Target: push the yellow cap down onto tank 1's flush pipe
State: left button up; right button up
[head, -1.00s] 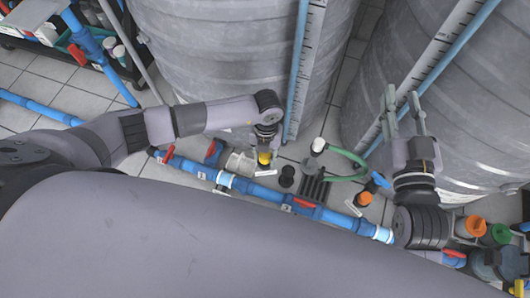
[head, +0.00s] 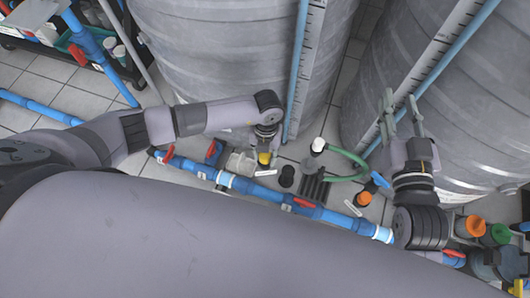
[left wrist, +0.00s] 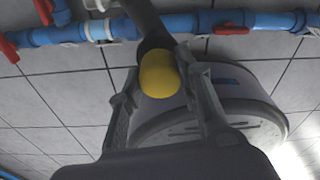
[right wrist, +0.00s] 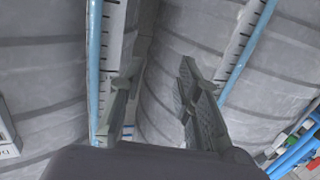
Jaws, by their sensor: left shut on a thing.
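The yellow cap (head: 264,158) is at the tips of my left gripper (head: 266,150), low beside the left grey tank (head: 225,60). In the left wrist view the cap (left wrist: 160,76) sits between the two fingers of my left gripper (left wrist: 160,85), which is shut on it. A dark pipe (left wrist: 150,28) runs behind the cap, in line with it; the cap hides where they meet, so I cannot tell how far down it sits. My right gripper (head: 403,105) is open and empty in front of the right tank (head: 460,110); its spread fingers (right wrist: 158,75) show in the right wrist view.
A blue pipe (head: 255,190) with red valve handles crosses the floor just in front of the cap. A green hose (head: 345,165) and a dark capped pipe (head: 287,175) stand to its right. Orange (head: 475,226) and green (head: 498,232) caps are at the far right.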

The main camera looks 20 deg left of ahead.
jog(key=shift+s+d+f, duration=0.15)
jog(key=shift+d+f, duration=0.05)
jog(key=shift+f, duration=0.3)
jog(key=shift+g, duration=0.4)
jog(key=shift+s+d+f+g, duration=0.1)
jog(key=shift+f+g, duration=0.2)
jog(key=shift+f, duration=0.35)
jog(key=shift+r, duration=0.15)
pick_arm(q)
jog(key=shift+f, duration=0.35)
pick_arm(e)
jog(key=shift+w+a+r+t, duration=0.15)
jog(key=shift+r+t, duration=0.2)
jog(key=shift+r, duration=0.2)
jog(key=shift+w+a+r+t, duration=0.1)
jog(key=shift+w+r+t, duration=0.05)
jog(key=shift+r+t, duration=0.3)
jog(key=shift+r, duration=0.15)
pick_arm(q)
jog(key=o, duration=0.9)
jog(key=shift+o, duration=0.2)
pick_arm(e)
jog(key=shift+s+f, duration=0.1)
jog(key=shift+f, duration=0.15)
